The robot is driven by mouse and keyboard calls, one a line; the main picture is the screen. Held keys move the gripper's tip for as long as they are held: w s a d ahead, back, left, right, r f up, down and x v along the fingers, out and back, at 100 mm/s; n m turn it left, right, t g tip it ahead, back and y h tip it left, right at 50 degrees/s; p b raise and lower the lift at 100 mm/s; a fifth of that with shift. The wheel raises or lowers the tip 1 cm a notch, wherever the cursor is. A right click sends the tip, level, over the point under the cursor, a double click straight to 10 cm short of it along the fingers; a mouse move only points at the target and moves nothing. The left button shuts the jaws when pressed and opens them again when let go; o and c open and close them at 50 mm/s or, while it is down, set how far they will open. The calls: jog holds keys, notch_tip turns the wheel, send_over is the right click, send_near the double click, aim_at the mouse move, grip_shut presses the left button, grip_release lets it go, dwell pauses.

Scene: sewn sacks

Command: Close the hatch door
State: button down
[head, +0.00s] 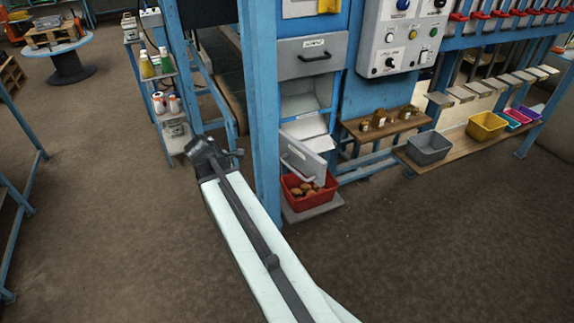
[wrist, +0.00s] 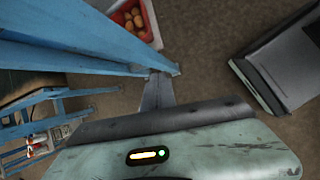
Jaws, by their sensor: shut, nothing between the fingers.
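The hatch door (head: 306,157) is a light grey panel with a bar handle. In the head view it hangs open and tilted below the pale hatch opening (head: 307,104) in the blue frame, just above a red crate. My gripper (head: 209,152) is left of the door, on the other side of a blue post, and apart from the door. In the wrist view my gripper (wrist: 157,90) shows narrow, closed fingers with nothing between them. I cannot make out the door in the wrist view.
The red crate (head: 294,200) holds brown lumps; it also shows in the wrist view (wrist: 152,28). The blue post (head: 262,120) stands between my gripper and the hatch. A small shelf rack (head: 168,115) with bottles is at left. The floor in front is clear.

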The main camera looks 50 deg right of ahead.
jog(key=s+d+r+n+h, duration=0.2)
jog(key=d+r+n, duration=0.15)
jog(key=d, duration=0.45)
jog(key=s+d+r+b+x, duration=0.1)
jog(key=b+x, duration=0.7)
jog(key=x, duration=0.5)
jog(key=shift+d+n+g, duration=0.3)
jog(key=shift+d+n, duration=0.05)
jog(key=shift+d, duration=0.2)
